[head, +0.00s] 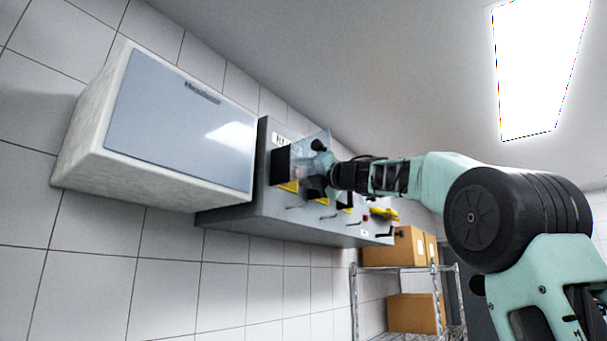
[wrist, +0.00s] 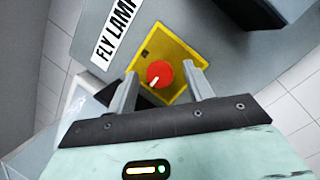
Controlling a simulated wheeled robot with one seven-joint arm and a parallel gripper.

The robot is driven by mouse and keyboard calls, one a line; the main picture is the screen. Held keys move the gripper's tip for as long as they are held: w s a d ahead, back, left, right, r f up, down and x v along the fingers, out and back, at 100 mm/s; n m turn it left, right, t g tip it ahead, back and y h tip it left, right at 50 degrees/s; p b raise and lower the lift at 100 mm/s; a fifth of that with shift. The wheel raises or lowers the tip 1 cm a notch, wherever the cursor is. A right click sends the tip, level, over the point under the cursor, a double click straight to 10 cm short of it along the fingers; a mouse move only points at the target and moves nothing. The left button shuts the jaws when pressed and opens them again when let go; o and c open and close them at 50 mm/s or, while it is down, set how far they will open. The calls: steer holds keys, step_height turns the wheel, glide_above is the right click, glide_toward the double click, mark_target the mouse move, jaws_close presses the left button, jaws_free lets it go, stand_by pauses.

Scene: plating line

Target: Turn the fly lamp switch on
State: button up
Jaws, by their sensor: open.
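The fly lamp switch is a round red knob (wrist: 159,74) with a white pointer mark, set on a yellow square plate (wrist: 185,58). A white label reading "FLY LAMP" (wrist: 113,36) is beside it on a grey panel. In the wrist view my gripper (wrist: 161,70) is open, with one finger on each side of the knob. I cannot tell whether either finger touches it. The white mark points toward the lower left. In the head view my gripper (head: 322,178) is up against the grey switch box (head: 300,222), and my arm's end hides which switch is there.
A white wall unit with a grey front (head: 175,125) is left of the switch box. A clear cover (head: 312,150) and small levers (head: 328,217) stick out of the box. A wire rack with cardboard boxes (head: 412,312) stands below right.

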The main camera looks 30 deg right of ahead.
steer(key=b+v, duration=1)
steer(key=v, duration=0.7)
steer(key=shift+s, duration=0.2)
steer(key=shift+d+f, duration=0.1)
